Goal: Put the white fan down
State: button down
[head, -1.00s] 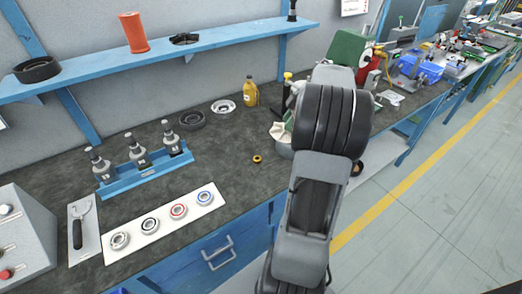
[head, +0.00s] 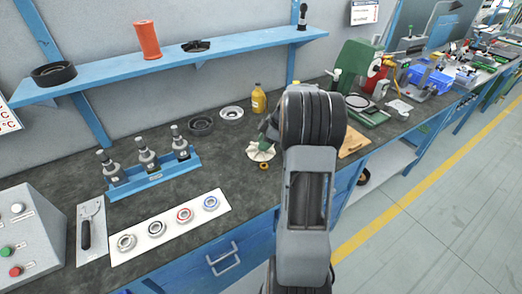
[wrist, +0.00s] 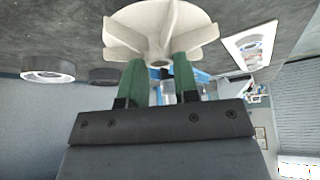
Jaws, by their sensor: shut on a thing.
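The white fan (head: 260,151), with vanes on a round disc, is at the bench's middle, just behind a small orange ring (head: 264,166). My gripper (head: 268,132) reaches it from behind my arm, which hides part of the gripper. In the wrist view the green fingers of my gripper (wrist: 158,75) are shut on the fan's hub, and the fan (wrist: 160,28) shows vanes toward me. The fan is close to the bench top (head: 225,160); I cannot tell whether it touches.
A blue rack (head: 152,178) and a white strip with several bearings (head: 170,227) lie left. A wooden board (head: 354,142) is right.

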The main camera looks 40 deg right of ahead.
jog(key=x, duration=0.3)
jog(key=shift+s+d+f, duration=0.1)
jog(key=shift+d+f, duration=0.1)
jog(key=shift+d, duration=0.1)
jog(key=shift+f+p, duration=0.3)
jog(key=shift+f, duration=0.25)
jog(key=shift+f+b, duration=0.6)
jog(key=shift+b, duration=0.35)
jog(key=c, duration=0.9)
grip_release()
jog(key=shift+o, duration=0.2)
